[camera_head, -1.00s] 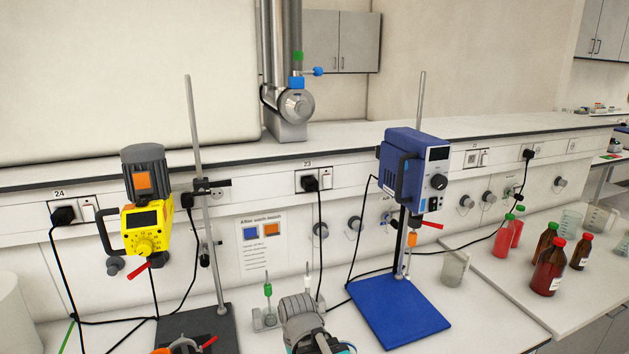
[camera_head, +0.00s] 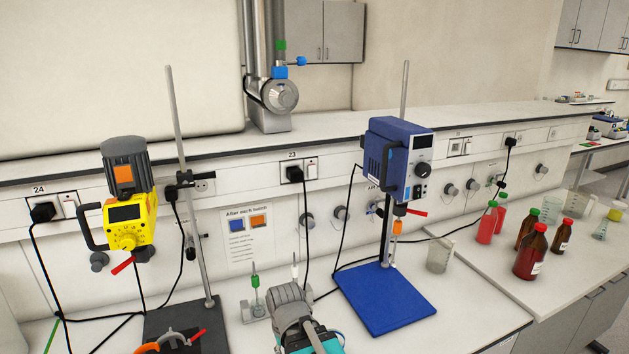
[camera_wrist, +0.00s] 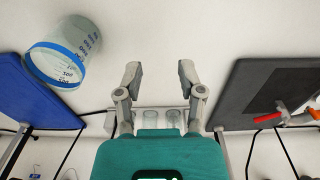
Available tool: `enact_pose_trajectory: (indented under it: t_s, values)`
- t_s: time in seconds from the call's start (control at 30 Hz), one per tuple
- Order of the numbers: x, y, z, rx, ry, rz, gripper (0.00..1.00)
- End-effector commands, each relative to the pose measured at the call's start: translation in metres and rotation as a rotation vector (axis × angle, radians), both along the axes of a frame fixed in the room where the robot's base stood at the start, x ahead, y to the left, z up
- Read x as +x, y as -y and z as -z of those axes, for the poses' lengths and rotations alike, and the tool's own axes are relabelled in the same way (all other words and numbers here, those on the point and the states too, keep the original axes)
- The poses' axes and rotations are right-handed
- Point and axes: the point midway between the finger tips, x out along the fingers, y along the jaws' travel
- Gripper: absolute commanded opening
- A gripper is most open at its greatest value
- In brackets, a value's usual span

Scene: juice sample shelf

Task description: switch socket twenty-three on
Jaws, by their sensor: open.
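Socket twenty-three (camera_head: 293,172), under its "23" label, is on the wall strip in the middle of the head view. A black plug sits in it and its cable hangs down. The white rocker switch (camera_head: 311,169) is just right of the plug, with a small red mark; its position is too small to read. In the wrist view my gripper (camera_wrist: 160,75) is open and empty, its fingers spread over the pale bench. In the head view my arm's end is low at the centre, below and in front of the socket. The socket is not visible in the wrist view.
A yellow stirrer (camera_head: 128,222) on a stand is left of the socket, a blue stirrer (camera_head: 396,160) right of it above a blue base (camera_head: 385,300). A small holder (camera_head: 256,305) stands beside my arm. A beaker (camera_head: 440,254) and red bottles are at the right.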

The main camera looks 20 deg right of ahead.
Motion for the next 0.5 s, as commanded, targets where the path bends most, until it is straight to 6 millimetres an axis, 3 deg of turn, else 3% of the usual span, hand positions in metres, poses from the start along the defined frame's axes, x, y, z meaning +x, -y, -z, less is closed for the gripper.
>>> enact_pose_trajectory:
  t_s: [0.03,0.2,0.5]
  values:
    - [0.006,0.003,0.001,-0.003,0.019,0.008,0.30]
    - [0.032,0.015,0.004,-0.022,0.120,0.046,0.00]
    - [0.099,0.052,-0.001,-0.067,0.392,0.139,0.00]
